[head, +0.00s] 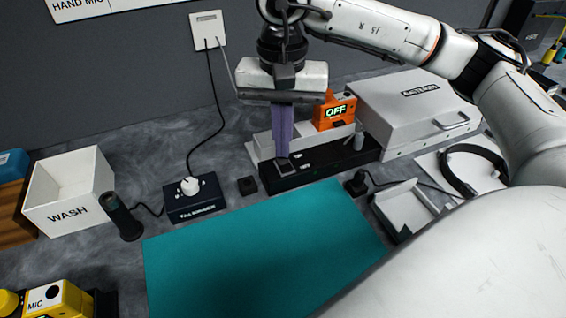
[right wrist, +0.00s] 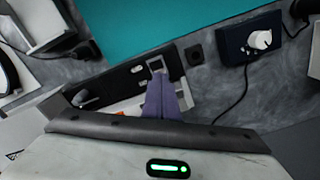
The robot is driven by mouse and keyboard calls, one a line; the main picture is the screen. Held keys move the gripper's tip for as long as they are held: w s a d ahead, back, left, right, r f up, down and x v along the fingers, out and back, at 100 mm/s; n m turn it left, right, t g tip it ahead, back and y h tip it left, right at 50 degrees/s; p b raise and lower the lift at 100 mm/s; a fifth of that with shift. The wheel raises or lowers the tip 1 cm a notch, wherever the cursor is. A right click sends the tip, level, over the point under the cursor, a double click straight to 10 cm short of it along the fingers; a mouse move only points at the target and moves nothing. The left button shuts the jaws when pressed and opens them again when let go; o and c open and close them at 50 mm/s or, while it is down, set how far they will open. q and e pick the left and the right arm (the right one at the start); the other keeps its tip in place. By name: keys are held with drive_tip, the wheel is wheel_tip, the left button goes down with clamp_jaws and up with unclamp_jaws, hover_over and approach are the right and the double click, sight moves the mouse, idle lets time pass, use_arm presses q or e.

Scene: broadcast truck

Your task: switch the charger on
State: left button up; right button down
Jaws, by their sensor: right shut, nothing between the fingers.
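The charger (head: 318,168) is a long black unit with a pale back part, standing behind the teal mat. An orange box (head: 334,113) at its back shows "OFF" in lit letters. A rocker switch (head: 285,169) with a light frame sits near the left end of its top; it also shows in the right wrist view (right wrist: 156,64). My right gripper (head: 282,153) points down with its purple fingers shut and empty. The fingertips are right at the switch; I cannot tell whether they touch it. In the right wrist view the fingers (right wrist: 160,80) hide part of the charger. My left gripper is not in view.
A teal mat (head: 260,245) lies in front. A dark blue knob box (head: 195,205) and a white "WASH" bin (head: 68,190) stand left. A large grey case (head: 415,105) stands right, with a headset (head: 470,165) and a small grey tray (head: 405,208) before it.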

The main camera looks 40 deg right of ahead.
drive_tip(key=shift+f+b, duration=0.55)
drive_tip(key=shift+f, duration=0.15)
drive_tip(key=shift+r, duration=0.15)
wheel_tip(320, 180, up, 7)
drive_tip(key=p, duration=0.4)
idle(0.5)
idle(0.4)
